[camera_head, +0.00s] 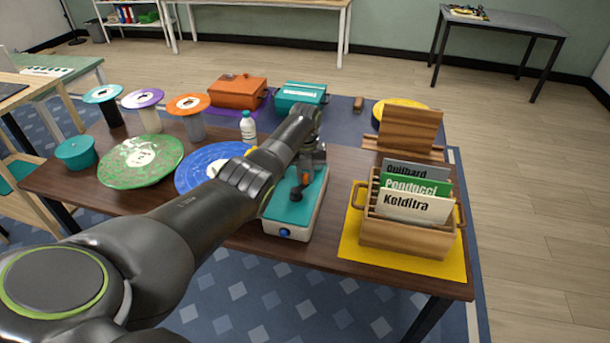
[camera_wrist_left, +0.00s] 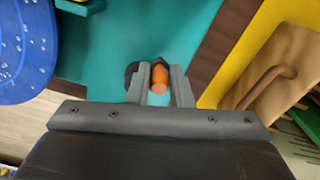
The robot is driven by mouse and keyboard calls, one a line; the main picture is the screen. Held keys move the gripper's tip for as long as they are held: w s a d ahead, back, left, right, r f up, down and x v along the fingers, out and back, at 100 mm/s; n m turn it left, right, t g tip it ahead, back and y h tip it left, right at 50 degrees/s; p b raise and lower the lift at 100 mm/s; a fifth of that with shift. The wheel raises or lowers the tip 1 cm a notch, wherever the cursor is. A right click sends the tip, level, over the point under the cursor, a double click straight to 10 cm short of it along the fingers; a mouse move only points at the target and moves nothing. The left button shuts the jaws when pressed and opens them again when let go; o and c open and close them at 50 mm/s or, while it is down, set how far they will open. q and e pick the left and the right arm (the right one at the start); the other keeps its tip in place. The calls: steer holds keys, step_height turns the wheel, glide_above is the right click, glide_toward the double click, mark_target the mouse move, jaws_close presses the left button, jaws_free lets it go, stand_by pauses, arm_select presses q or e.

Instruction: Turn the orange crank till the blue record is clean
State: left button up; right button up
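The blue record (camera_head: 207,163) lies flat left of the teal-topped machine (camera_head: 290,207), partly hidden behind my left arm. In the left wrist view the blue record (camera_wrist_left: 22,50) shows many pale specks. The machine has a pale body and a blue knob (camera_head: 284,232) on its front. My left gripper (camera_head: 312,162) points down over the machine's teal top. In the left wrist view its two fingers (camera_wrist_left: 161,85) are close together on either side of the orange crank handle (camera_wrist_left: 160,78), and seem to grip it. My right gripper is in neither view.
A green record (camera_head: 140,160) lies left of the blue one. A wooden crate (camera_head: 405,236) with record sleeves stands on a yellow mat (camera_head: 358,252) to the right. Orange (camera_head: 238,92) and teal (camera_head: 301,95) boxes and a white bottle (camera_head: 248,127) stand behind.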

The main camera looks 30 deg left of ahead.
arm_select(q)
steer(key=o, duration=0.4)
step_height(320, 180, up, 18)
steer(key=shift+f+b, duration=0.25)
steer(key=shift+b, duration=0.3)
